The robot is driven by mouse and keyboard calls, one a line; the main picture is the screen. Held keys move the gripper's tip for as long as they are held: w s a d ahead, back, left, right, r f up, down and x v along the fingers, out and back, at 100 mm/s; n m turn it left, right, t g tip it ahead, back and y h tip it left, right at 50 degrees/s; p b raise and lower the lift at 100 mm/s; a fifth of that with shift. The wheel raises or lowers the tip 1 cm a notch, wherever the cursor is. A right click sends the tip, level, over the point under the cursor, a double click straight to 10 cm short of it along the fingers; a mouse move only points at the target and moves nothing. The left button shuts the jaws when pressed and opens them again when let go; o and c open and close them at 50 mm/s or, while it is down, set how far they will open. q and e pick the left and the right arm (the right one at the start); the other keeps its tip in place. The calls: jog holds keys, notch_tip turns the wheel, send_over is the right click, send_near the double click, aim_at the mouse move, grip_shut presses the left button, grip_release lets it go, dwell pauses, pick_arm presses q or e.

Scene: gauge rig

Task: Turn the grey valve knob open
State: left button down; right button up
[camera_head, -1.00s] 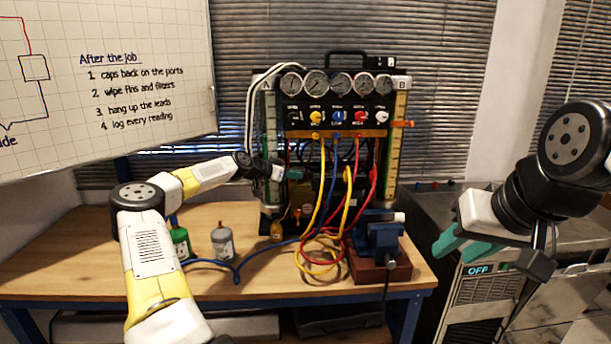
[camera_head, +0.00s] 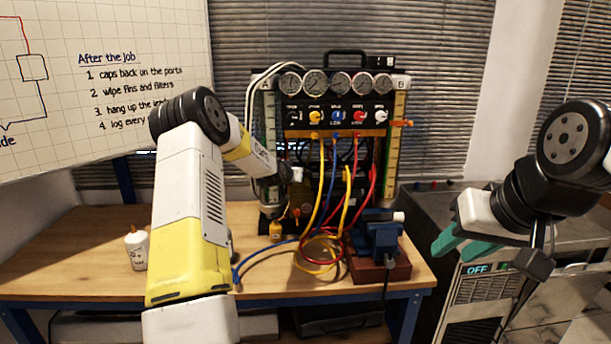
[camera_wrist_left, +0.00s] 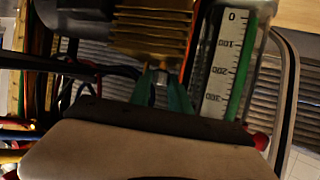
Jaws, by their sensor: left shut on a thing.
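The gauge rig (camera_head: 338,148) stands on the bench with gauges, a row of coloured knobs and hoses. My left gripper (camera_head: 286,177) reaches into the rig's lower left, below the knob row; my wrist hides much of it in the head view. In the left wrist view, the teal fingertips (camera_wrist_left: 161,92) are closed around a small grey piece, the grey valve knob (camera_wrist_left: 160,97), just below brass fins (camera_wrist_left: 152,32). Most of the knob is hidden by the fingers, so its angle cannot be told. My right gripper (camera_head: 461,246) is open and empty, off to the right.
A scaled tube (camera_wrist_left: 222,62) stands close right of the left fingers in the wrist view. Yellow, red and blue hoses (camera_head: 322,190) hang in front of the rig.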

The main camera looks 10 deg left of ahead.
pick_arm(q)
jog(key=n+y, duration=0.2)
jog(key=d+n+y, duration=0.1)
jog(key=y, duration=0.1)
jog(key=shift+w+r+n+g, duration=0.1)
jog(key=shift+n+g, duration=0.2)
jog(key=shift+n, duration=0.1)
jog(key=shift+n+y, duration=0.6)
jog(key=shift+y, duration=0.3)
jog(key=shift+a+n+g+y, duration=0.15)
jog(key=shift+n+g+y, duration=0.15)
jog(key=shift+g, duration=0.1)
jog(key=c, duration=1.2)
grip_release()
jog(key=v, duration=0.7)
jog(key=shift+s, duration=0.35)
jog(key=shift+r, duration=0.1)
